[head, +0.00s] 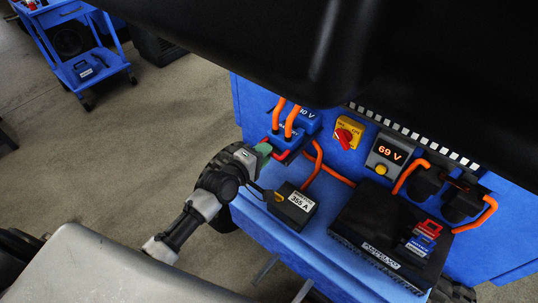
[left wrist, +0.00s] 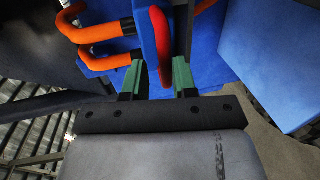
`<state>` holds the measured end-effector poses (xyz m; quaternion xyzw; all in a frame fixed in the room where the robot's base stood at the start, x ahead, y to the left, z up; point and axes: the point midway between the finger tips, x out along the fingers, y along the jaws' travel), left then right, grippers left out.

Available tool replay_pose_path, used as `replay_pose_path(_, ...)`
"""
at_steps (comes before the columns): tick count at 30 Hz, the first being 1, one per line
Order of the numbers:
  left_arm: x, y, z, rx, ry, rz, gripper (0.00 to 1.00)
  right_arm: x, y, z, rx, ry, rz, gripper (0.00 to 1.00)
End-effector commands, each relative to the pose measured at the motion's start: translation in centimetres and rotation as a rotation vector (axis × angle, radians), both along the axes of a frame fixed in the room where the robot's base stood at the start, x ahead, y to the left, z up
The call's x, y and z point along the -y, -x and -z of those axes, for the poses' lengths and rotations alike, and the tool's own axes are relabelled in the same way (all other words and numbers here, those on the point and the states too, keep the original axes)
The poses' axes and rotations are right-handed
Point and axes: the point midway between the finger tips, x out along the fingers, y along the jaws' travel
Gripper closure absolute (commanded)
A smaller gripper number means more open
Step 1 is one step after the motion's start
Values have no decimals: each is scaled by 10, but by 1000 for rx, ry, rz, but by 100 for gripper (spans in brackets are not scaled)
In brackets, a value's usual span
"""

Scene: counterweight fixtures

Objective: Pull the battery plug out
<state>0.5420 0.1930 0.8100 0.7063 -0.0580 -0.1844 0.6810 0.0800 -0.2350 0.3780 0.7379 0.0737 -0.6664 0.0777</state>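The battery plug (head: 287,137) is a blue block with orange cables and a red handle, seated at the upper left of the blue machine's panel. My left gripper (head: 266,150) is at the plug's red handle (head: 281,156). In the left wrist view, the green fingertips of my left gripper (left wrist: 158,78) are apart, one on each side of the red handle (left wrist: 161,40). A gap shows on the handle's left; on the right I cannot tell whether finger and handle touch. The plug's blue body (left wrist: 145,40) is partly hidden behind the handle. My right gripper is not in view.
A black box labelled 350 A (head: 295,205) and a larger black unit (head: 380,245) sit on the blue ledge (head: 285,240) below. A red-yellow switch (head: 348,133) and a 69 V display (head: 388,153) are to the right. A blue trolley (head: 90,68) stands far left.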

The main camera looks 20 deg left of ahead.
Motion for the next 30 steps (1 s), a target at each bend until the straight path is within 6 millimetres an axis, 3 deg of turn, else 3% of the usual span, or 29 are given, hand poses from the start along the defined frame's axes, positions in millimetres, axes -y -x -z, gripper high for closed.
replay_pose_path(7,-3,8,-1,0,-1,-1,75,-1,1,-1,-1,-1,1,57)
replay_pose_path(21,-30,90,-18,5,-3,0,75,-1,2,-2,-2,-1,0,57)
replay_pose_path(30,-36,106,-23,9,-1,0,75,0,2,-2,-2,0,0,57)
